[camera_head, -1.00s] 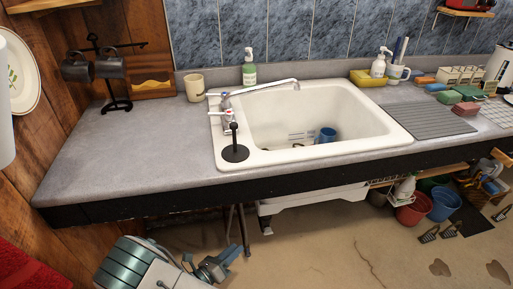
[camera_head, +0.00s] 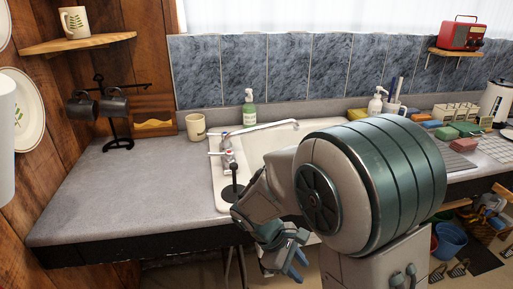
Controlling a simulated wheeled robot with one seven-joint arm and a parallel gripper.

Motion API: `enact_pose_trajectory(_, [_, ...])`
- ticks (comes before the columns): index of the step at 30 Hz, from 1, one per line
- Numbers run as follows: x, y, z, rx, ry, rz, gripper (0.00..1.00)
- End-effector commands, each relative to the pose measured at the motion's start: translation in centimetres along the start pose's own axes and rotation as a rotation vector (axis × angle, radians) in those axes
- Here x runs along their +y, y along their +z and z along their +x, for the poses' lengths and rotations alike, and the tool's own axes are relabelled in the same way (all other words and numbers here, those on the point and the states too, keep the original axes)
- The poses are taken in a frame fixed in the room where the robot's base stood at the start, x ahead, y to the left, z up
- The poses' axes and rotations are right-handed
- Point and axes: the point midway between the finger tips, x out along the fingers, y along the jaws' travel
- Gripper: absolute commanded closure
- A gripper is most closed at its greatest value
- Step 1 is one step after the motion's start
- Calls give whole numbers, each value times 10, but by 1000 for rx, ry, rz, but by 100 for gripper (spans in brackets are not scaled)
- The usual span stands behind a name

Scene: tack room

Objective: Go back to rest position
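My gripper (camera_head: 292,265) shows at the lower middle of the head view, in front of the counter's front edge and below the sink (camera_head: 222,186). Its blue fingertips point down and to the right. The fingers are small and partly overlap, so I cannot tell whether they are apart, and no held object can be made out. My arm is folded, and its large grey and green link covers much of the sink and the counter to its right.
The grey counter (camera_head: 110,195) is clear at left. A cream mug (camera_head: 196,127), green soap bottle (camera_head: 249,110) and mug stand (camera_head: 101,110) stand along its back. Buckets (camera_head: 451,240) sit on the floor at right.

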Motion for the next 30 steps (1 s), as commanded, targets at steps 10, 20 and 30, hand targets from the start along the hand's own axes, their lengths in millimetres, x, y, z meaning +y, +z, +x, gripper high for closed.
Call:
enact_pose_trajectory(10, [-14,74,-27,315,-184,565,69])
enact_pose_trajectory(20, [-32,119,-47,562,-303,1023,69])
enact_pose_trajectory(30, [-37,128,-53,627,-332,1143,69])
